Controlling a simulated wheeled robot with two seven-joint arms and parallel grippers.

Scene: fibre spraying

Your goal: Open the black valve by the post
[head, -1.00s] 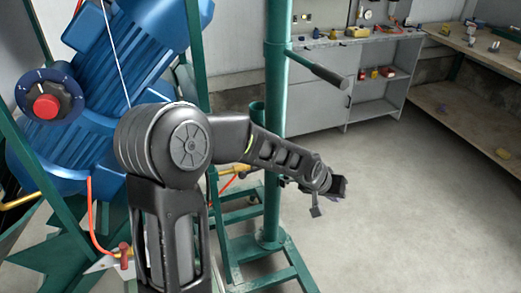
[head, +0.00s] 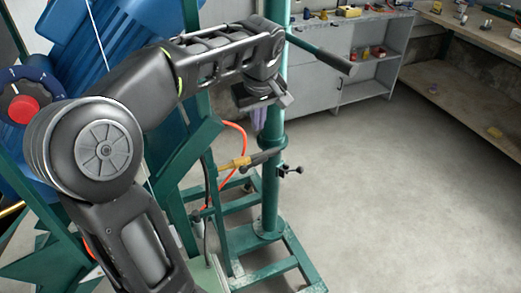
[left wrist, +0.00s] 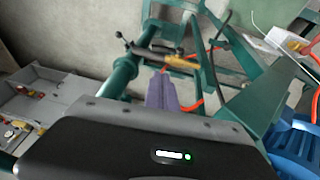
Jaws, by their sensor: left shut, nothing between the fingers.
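In the left wrist view a small black handle (left wrist: 126,44) shows near the post (left wrist: 122,76). My left gripper (head: 259,122) points down above the valve, slightly to its left, close to the post and apart from the handle. Its purple fingers (left wrist: 162,82) are shut and empty. My right gripper is not in view.
A yellow and black fitting (head: 240,163) with an orange hose (head: 243,133) sits left of the post. A dark bar (head: 322,54) juts from the post higher up. A blue machine (head: 150,25) stands at left. The floor at right is clear.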

